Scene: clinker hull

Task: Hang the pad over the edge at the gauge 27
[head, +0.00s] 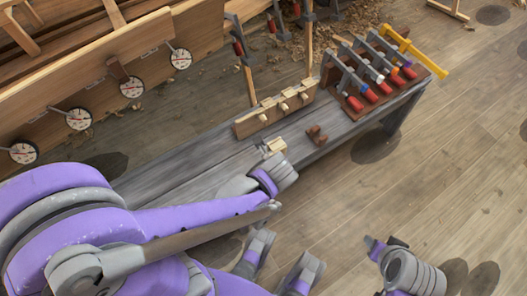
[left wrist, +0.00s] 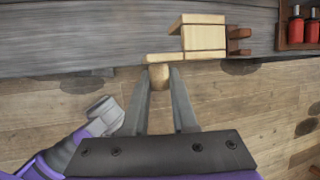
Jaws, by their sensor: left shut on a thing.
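My left gripper (left wrist: 160,72) is shut on the rounded knob of a light wooden piece (left wrist: 188,56) at the bench edge. In the head view this pale piece (head: 272,147) is at the near edge of the grey bench, partly hidden by my arm. Round white gauges (head: 132,86) hang in a row along the wooden hull edge (head: 90,82) at upper left; their numbers are too small to read. A brown pad (head: 117,70) hangs over that edge beside one gauge.
The grey bench (head: 190,172) carries a wooden rack (head: 275,110) with pale pegged pieces, a small brown block (head: 316,134) and a tray of red-handled clamps (head: 375,80).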

